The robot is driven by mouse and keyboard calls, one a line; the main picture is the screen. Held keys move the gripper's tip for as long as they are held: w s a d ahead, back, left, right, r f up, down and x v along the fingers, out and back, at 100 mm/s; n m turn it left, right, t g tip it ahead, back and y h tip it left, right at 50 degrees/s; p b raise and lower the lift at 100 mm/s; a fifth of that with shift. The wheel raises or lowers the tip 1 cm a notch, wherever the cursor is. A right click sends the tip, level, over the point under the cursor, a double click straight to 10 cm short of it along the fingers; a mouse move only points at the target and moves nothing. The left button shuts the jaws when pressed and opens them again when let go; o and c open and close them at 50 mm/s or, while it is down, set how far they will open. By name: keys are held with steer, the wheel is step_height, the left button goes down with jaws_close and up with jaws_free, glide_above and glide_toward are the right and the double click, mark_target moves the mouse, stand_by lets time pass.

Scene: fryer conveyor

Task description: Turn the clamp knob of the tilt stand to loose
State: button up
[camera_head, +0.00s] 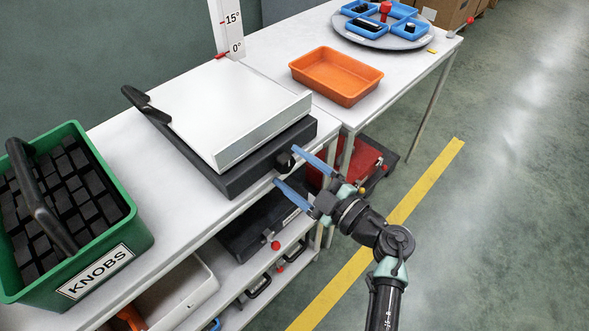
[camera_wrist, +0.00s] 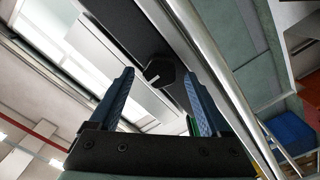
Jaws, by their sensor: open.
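The tilt stand (camera_head: 235,120) sits on the white table, with a white plate on a dark base. Its plate looks nearly flat, next to an upright scale (camera_head: 228,32) marked 0° and 15°. The black clamp knob (camera_head: 285,161) is on the front right side of the base. In the wrist view the clamp knob (camera_wrist: 160,71) shows a pale line and lies between and beyond the fingers. My gripper (camera_head: 290,168) is open, its two blue fingers either side of the knob. In the wrist view my gripper (camera_wrist: 158,100) is empty; I cannot tell whether a finger touches the knob.
A green crate labelled KNOBS (camera_head: 140,243) stands at the left with black blocks. An orange tray (camera_head: 350,98) and a round turntable with blue bins (camera_head: 345,33) are behind at the right. A lower shelf (camera_head: 245,290) holds more items. The floor at the right is free.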

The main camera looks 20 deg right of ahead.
jaws_close()
stand_by(0.4)
steer(key=n, duration=0.4)
steer(key=shift+f, duration=0.1)
steer(key=n, duration=0.4)
steer(key=shift+f+b, duration=0.15)
steer(key=shift+b, duration=0.25)
steer(key=n+b, duration=0.2)
steer(key=n, duration=0.3)
steer(key=shift+f+n, duration=0.15)
steer(key=shift+n, duration=0.25)
steer(key=shift+n+b, duration=1.35)
steer(key=shift+n, duration=0.55)
